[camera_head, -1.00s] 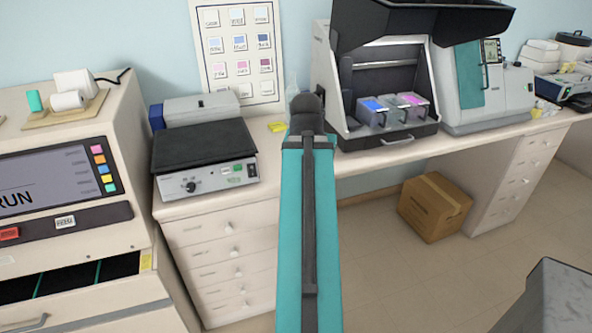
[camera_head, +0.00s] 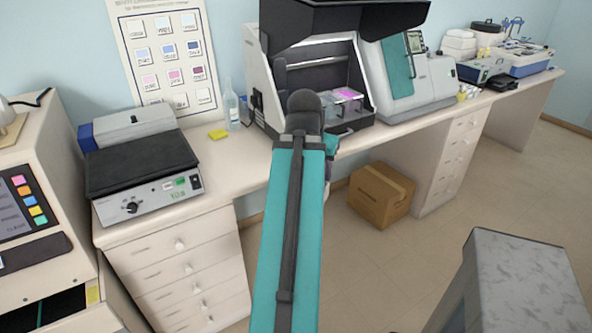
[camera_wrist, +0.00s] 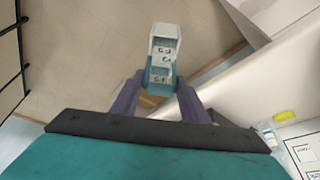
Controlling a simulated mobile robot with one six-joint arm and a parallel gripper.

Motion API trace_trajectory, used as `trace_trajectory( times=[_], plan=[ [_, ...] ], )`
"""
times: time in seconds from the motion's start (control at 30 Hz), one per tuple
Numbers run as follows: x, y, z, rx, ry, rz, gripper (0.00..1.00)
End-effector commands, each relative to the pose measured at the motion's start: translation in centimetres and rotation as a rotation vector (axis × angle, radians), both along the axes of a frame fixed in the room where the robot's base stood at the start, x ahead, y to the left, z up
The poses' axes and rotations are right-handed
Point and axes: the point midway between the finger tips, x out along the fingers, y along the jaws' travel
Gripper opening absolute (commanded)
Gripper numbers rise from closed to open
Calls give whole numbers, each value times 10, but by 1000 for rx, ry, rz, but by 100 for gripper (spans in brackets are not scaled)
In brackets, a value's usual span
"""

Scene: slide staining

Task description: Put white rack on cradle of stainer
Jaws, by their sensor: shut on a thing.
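My gripper (camera_wrist: 160,82) is shut on the white rack (camera_wrist: 164,47), which sticks out beyond the fingertips in the wrist view. The rack has dark lettering on its near faces, and a teal part shows between the fingers. A machine with a raised black hood (camera_head: 345,15) looks like the stainer. It stands on the bench, with a pink-topped bath (camera_head: 347,95) inside. I cannot make out a cradle.
A black-topped device (camera_head: 140,160) stands at the left of the bench, with a bottle (camera_head: 231,105) and yellow pad (camera_head: 218,134) beside it. A white and teal machine (camera_head: 415,85) stands right of the hood. A cardboard box (camera_head: 381,195) is on the floor.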

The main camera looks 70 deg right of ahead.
Motion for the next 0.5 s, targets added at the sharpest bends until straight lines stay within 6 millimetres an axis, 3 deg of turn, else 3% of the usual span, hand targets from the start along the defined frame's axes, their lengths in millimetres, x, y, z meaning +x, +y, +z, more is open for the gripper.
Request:
trace_trajectory(
  times=[0.5],
  plan=[
    [-89, -10, 9, -6, -1, -198, 6]
  ],
)
